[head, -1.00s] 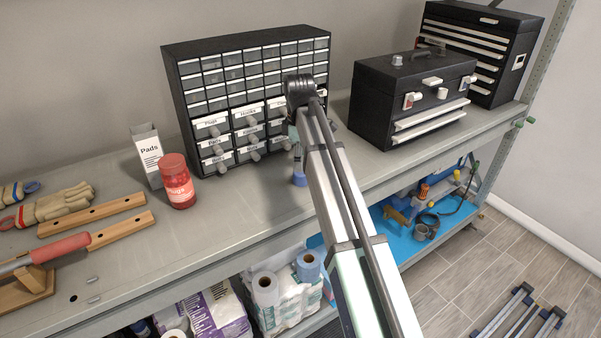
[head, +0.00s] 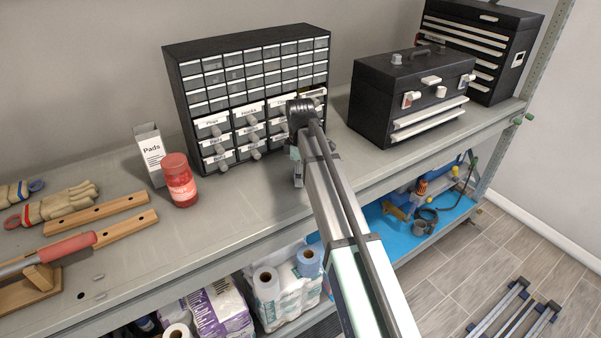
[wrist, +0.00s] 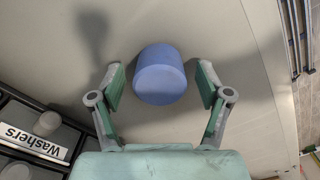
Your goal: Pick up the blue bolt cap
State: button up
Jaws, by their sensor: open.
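The blue bolt cap (wrist: 160,75) is a short blue cylinder standing on the grey shelf top. In the wrist view it sits between the two open fingers of my gripper (wrist: 160,88), with a gap on each side. In the head view my gripper (head: 297,172) is low over the shelf, in front of the drawer cabinet. My arm and gripper hide the cap there.
The black drawer cabinet (head: 250,90) stands just behind my gripper; its Washers drawer (wrist: 35,140) shows at lower left in the wrist view. A black toolbox (head: 410,90) is to the right, a red jar (head: 179,180) to the left. The shelf's front edge is close.

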jog(key=c, duration=1.1)
jog(key=shift+o, duration=0.3)
jog(key=shift+r, duration=0.1)
